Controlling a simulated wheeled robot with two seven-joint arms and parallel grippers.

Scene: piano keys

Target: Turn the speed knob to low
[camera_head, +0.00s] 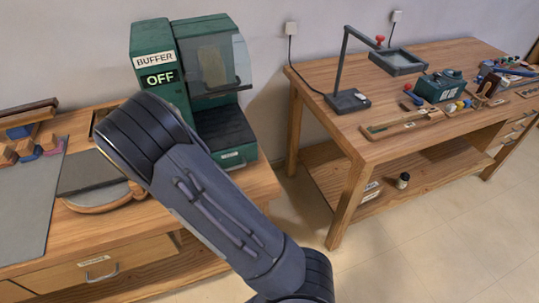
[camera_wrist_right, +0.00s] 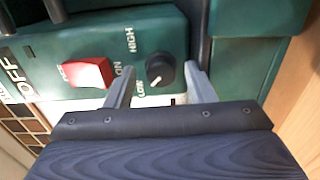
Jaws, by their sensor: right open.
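The green buffer machine (camera_head: 213,80) stands on the left bench in the head view, with an "OFF" display. In the right wrist view, its black speed knob (camera_wrist_right: 160,68) sits on the green panel between the labels HIGH (camera_wrist_right: 131,40) and LOW (camera_wrist_right: 140,89). The knob's white mark is on its lower left, toward LOW. My right gripper (camera_wrist_right: 159,70) is open, with one fingertip on each side of the knob. I cannot tell whether they touch it. My right arm hides the gripper and knob in the head view. My left gripper is in neither view.
A red rocker switch (camera_wrist_right: 88,72) is left of the knob, close to the left finger. A transparent guard (camera_head: 220,67) covers the machine's upper front. A second wooden bench (camera_head: 345,139) with tools stands at the right. Open floor (camera_head: 430,225) lies in front of it.

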